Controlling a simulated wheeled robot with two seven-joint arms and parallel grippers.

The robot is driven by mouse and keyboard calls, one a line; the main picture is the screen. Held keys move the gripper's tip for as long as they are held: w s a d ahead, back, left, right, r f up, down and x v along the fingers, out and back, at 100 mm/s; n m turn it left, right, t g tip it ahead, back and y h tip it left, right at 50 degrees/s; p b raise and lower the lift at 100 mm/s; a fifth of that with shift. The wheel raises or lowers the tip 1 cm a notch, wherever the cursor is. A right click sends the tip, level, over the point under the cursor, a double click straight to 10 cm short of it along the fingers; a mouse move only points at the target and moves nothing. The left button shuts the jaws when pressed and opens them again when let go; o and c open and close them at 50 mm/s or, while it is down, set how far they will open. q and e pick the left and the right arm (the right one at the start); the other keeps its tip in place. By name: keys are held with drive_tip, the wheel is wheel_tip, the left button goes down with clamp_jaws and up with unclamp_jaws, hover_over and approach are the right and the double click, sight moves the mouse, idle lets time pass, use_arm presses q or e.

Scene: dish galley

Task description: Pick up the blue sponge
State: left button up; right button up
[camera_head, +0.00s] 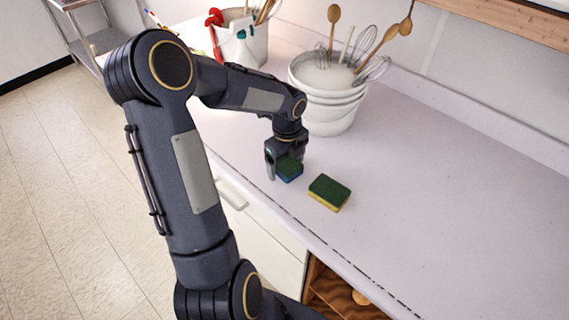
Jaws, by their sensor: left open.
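The blue sponge (290,172), blue with a dark green top, lies on the pale counter near its front edge. My left gripper (283,173) points down over it, fingers open. One finger shows at the sponge's left side; the far finger is partly hidden. Whether the fingers touch the sponge I cannot tell. A second sponge (329,193), yellow with a green top, lies on the counter to the right, apart from the gripper. My right gripper is not in view.
A white bucket (330,108) with whisks and wooden spoons stands just behind the gripper. Another white container (240,45) with utensils stands further back left. The counter (450,200) is clear to the right. A wooden shelf edge (510,18) overhangs at the upper right.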

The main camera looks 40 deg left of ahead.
use_arm(q)
drive_tip(key=c, duration=1.1)
drive_tip(key=shift+r, duration=0.1)
drive_tip(key=shift+c, duration=0.2)
drive_tip(key=shift+r, duration=0.65)
drive_tip(key=s+d+r+b, duration=0.2)
drive_tip(key=s+d+r, duration=0.4)
drive_tip(key=s+r, duration=0.5)
drive_tip(key=shift+s+d+r, duration=0.25)
drive_tip(key=shift+s+d, duration=0.05)
drive_tip(key=shift+s, duration=0.4)
